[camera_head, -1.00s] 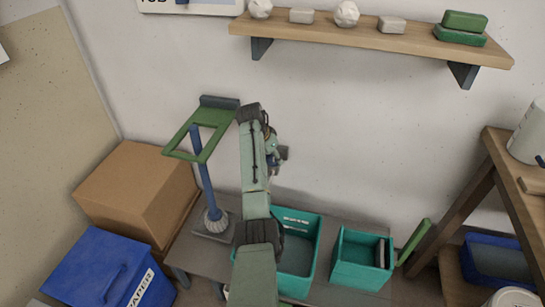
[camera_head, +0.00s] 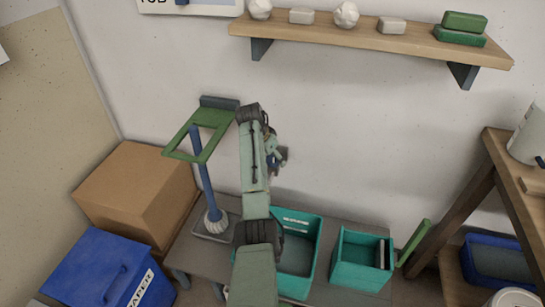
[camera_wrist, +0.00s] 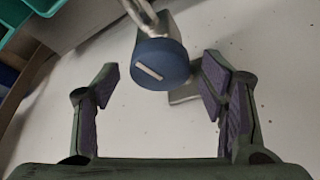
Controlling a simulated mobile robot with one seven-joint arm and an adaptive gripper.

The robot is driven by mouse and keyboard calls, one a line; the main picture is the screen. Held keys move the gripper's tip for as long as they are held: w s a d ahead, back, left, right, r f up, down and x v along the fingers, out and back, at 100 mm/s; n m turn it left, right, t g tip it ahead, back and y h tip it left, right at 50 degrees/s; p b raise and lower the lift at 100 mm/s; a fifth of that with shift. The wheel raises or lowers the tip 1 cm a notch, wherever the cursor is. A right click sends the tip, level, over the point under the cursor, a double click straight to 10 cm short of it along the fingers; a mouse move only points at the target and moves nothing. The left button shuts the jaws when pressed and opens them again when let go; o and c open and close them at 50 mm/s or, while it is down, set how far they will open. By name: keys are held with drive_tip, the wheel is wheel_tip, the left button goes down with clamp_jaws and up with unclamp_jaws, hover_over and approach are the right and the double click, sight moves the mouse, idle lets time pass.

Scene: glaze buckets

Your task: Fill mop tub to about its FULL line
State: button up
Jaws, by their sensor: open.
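In the wrist view, a round blue knob (camera_wrist: 163,63) with a white bar mark on its face sits between the fingers of my open gripper (camera_wrist: 162,80). Gaps show on both sides of it. A grey metal piece runs up from the knob. In the head view, my gripper (camera_head: 271,160) is close to the wall, partly hidden by my arm, and the knob cannot be made out. A larger teal tub (camera_head: 316,250) stands on the bench below, partly behind my arm. I cannot tell whether it is the mop tub, nor see a FULL line or water.
A smaller teal box (camera_head: 360,280) stands to the right. A blue post (camera_head: 206,175) with a green frame (camera_head: 172,147) stands left. A cardboard box (camera_head: 130,195), a blue bin (camera_head: 85,265), a wall shelf (camera_head: 370,40) and a wooden rack (camera_head: 470,190) surround the bench.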

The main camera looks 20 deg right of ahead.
drive_tip(key=shift+r, duration=0.1)
drive_tip(key=v, duration=1.2)
drive_tip(key=shift+a, duration=0.15)
